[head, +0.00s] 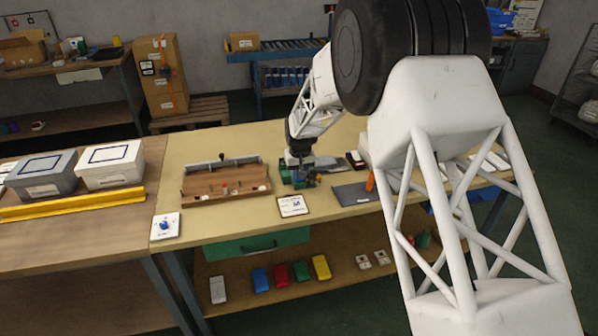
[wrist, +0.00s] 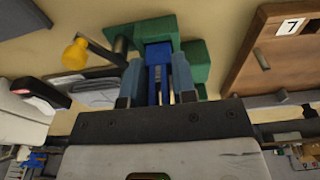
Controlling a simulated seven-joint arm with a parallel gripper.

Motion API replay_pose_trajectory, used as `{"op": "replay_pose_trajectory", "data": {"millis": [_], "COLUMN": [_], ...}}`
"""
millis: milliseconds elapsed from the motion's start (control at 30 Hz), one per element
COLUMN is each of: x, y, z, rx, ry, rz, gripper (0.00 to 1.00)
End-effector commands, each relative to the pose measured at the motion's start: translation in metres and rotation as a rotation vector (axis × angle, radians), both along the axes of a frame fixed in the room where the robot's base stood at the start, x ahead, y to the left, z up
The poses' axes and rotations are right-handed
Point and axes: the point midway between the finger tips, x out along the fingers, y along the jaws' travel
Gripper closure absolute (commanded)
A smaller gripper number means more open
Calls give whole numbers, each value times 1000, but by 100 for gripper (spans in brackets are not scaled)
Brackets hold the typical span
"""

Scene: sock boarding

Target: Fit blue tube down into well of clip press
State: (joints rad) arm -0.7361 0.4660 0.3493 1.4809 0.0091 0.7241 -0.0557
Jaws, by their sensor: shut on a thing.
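The clip press (head: 287,177) is the green device near the middle of the table in the head view. In the wrist view its green body (wrist: 148,27) lies just beyond my fingers, with a lever ending in a yellow knob (wrist: 75,53) to the left. My gripper (wrist: 156,80) points at the press, its two grey-blue fingers shut on the blue tube (wrist: 158,55). The tube's far end is against or among the green blocks. I cannot tell whether it is inside the well. In the head view my gripper (head: 299,170) hides part of the press and the tube.
A white card (head: 292,206) lies in front. A dark grey mat (head: 352,194) lies to the right. Bare table (head: 235,222) lies in front of the tray.

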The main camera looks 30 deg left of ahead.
Motion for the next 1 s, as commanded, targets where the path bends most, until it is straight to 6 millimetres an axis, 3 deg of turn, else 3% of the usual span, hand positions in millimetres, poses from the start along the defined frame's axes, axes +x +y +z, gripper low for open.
{"op": "replay_pose_trajectory", "data": {"millis": [367, 400, 600, 1000], "x": [0, 0, 0, -1], "y": [0, 0, 0, -1], "z": [-7, -7, -7, 0], "rx": [0, 0, 0, 0], "ry": [0, 0, 0, 0], "rz": [0, 0, 0, 0], "gripper": [100, 72, 45, 45]}}
